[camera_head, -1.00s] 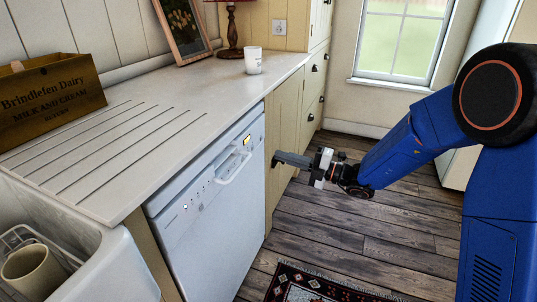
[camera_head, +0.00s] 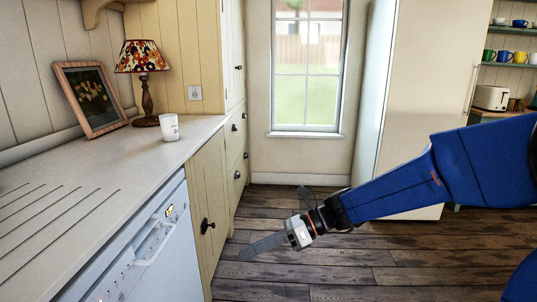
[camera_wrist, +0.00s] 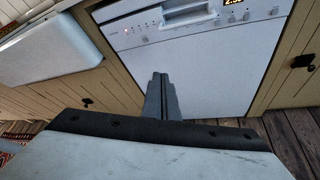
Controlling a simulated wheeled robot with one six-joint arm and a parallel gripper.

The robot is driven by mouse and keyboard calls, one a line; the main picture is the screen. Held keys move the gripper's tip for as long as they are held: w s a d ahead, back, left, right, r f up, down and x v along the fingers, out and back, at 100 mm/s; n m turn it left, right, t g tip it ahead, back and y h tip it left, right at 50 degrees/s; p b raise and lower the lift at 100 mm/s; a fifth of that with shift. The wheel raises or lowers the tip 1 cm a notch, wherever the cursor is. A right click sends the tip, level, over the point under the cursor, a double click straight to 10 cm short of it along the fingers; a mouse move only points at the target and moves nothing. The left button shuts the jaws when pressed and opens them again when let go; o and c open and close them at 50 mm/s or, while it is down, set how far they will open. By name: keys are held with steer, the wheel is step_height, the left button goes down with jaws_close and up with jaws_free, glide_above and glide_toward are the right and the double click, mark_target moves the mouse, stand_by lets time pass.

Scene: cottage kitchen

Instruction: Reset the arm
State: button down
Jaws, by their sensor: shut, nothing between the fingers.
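My gripper (camera_head: 262,246) is in the head view, low over the wooden floor and right of the dishwasher and the yellow cupboards. It points left and slightly down. Its fingers are together with nothing between them. My blue arm (camera_head: 450,170) reaches in from the right edge. In the wrist view my gripper's closed fingers (camera_wrist: 161,95) show in front of the white dishwasher (camera_wrist: 190,60), whose door is shut. The dishwasher also shows at the lower left of the head view (camera_head: 150,260).
A white mug (camera_head: 169,127), a lamp (camera_head: 144,80) and a framed picture (camera_head: 90,97) stand on the counter (camera_head: 100,170). A fridge (camera_head: 425,90) stands right of the window (camera_head: 307,65). Shelves with several mugs and a toaster (camera_head: 491,98) are at the far right. Open floor lies in the middle.

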steer(key=s+d+n+t+h, duration=0.2)
steer(key=s+d+n+h, duration=0.2)
steer(key=d+n, duration=0.3)
steer(key=s+d+f+n+t+h, duration=0.1)
steer(key=s+d+n+h, duration=0.4)
steer(key=d, duration=1)
steer(key=s+d+f+n+t+h, duration=0.1)
steer(key=s+d+n+t+h, duration=0.3)
steer(key=d+n, duration=0.5)
steer(key=shift+s+d+f+n, duration=0.3)
steer(key=shift+s+d, duration=0.8)
steer(key=shift+s, duration=0.3)
